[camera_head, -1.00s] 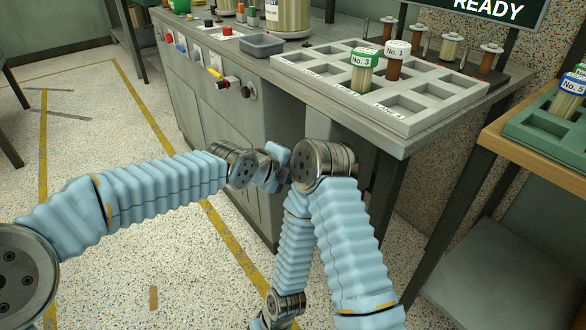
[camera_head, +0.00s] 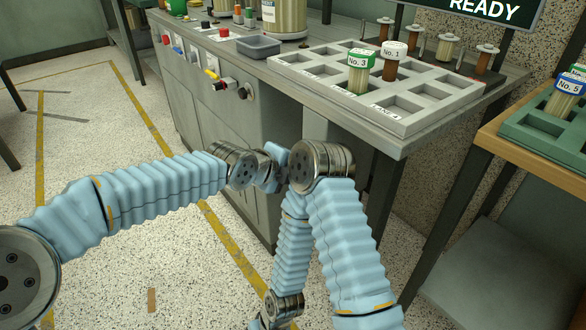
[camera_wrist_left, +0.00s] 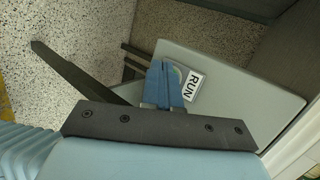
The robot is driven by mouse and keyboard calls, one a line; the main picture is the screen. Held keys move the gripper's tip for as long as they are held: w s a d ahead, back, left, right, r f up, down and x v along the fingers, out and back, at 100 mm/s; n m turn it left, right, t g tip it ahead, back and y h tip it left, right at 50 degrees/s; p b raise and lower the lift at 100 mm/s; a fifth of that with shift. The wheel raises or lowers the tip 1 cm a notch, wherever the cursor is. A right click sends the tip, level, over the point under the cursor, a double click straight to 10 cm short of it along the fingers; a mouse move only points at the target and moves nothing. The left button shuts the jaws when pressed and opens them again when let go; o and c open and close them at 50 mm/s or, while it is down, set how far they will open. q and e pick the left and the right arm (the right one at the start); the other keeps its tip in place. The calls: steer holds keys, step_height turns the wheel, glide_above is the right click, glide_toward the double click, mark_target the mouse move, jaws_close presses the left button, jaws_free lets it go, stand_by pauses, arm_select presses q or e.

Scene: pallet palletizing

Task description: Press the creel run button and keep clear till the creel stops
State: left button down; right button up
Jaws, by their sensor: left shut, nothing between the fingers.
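In the left wrist view, a white RUN label (camera_wrist_left: 193,85) sits on a pale grey panel (camera_wrist_left: 240,88). My left gripper (camera_wrist_left: 166,66) has its blue fingers shut and empty, over the panel just left of the label. A small greenish patch shows between the fingers and the label; the fingers hide most of that spot, so I cannot tell whether they touch the button. In the head view my arm links cover the area below the bench, and I cannot make out the left fingertips. My right gripper is not in view.
A grey bench (camera_head: 420,140) carries a rack (camera_head: 450,95) with bobbins No. 3 (camera_head: 361,72) and No. 1 (camera_head: 391,62). A creel of several spools (camera_head: 447,45) stands behind it, under a READY sign (camera_head: 490,10). A green tray (camera_head: 545,135) is at right. Floor at left is open.

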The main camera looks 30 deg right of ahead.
arm_select(q)
steer(key=shift+d, duration=0.35)
stand_by(0.6)
steer(key=shift+a, duration=0.8)
steer(key=shift+s+a+b, duration=0.2)
steer(key=shift+a+b, duration=0.4)
steer(key=shift+a, duration=1.9)
